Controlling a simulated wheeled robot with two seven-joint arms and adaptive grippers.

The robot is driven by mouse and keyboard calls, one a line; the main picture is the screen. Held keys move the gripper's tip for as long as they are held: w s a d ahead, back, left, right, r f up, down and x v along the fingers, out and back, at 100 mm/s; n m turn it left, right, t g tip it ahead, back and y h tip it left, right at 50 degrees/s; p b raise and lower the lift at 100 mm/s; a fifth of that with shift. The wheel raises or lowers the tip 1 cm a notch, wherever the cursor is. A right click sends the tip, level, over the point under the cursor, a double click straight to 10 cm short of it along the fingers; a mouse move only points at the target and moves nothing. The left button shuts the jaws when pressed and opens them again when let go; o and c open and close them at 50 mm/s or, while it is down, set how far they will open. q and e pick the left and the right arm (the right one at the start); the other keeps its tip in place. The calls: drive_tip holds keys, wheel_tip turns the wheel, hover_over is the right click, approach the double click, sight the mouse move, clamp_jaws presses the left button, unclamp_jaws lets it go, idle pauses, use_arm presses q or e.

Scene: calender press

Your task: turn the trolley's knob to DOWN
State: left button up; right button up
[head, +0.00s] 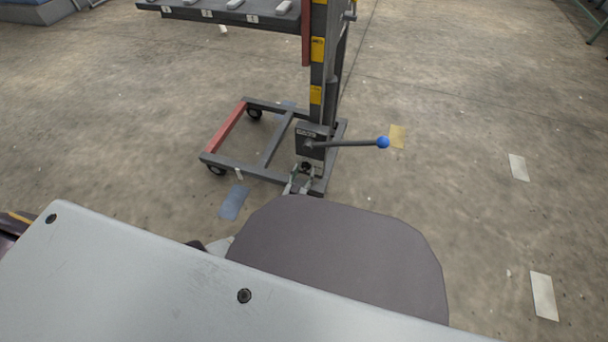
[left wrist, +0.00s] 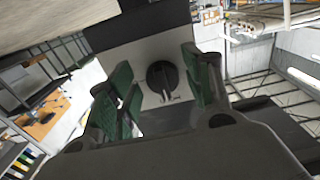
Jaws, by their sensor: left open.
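The trolley (head: 317,60) stands ahead, a dark upright mast on a low wheeled frame. Its black knob (left wrist: 162,77) sits on a pale plate on a dark box in the left wrist view, between my fingers in the picture. The small lettering on the plate cannot be read. In the head view the knob (head: 306,166) is a small dark spot low on the mast. My left gripper (head: 299,178) is open, its fingertips close to the knob at either side. In the left wrist view the green-padded fingers (left wrist: 160,85) are apart; contact with the knob cannot be told. My right gripper is out of view.
A lever with a blue ball (head: 383,142) sticks out to the right above the knob. The trolley's red-ended base frame (head: 226,131) spreads left on the floor. A platform with numbered slots (head: 225,13) is higher up. Open floor lies to the right.

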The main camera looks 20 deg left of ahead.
use_arm(q)
drive_tip(key=shift+w, duration=0.3)
drive_tip(key=c, duration=0.9)
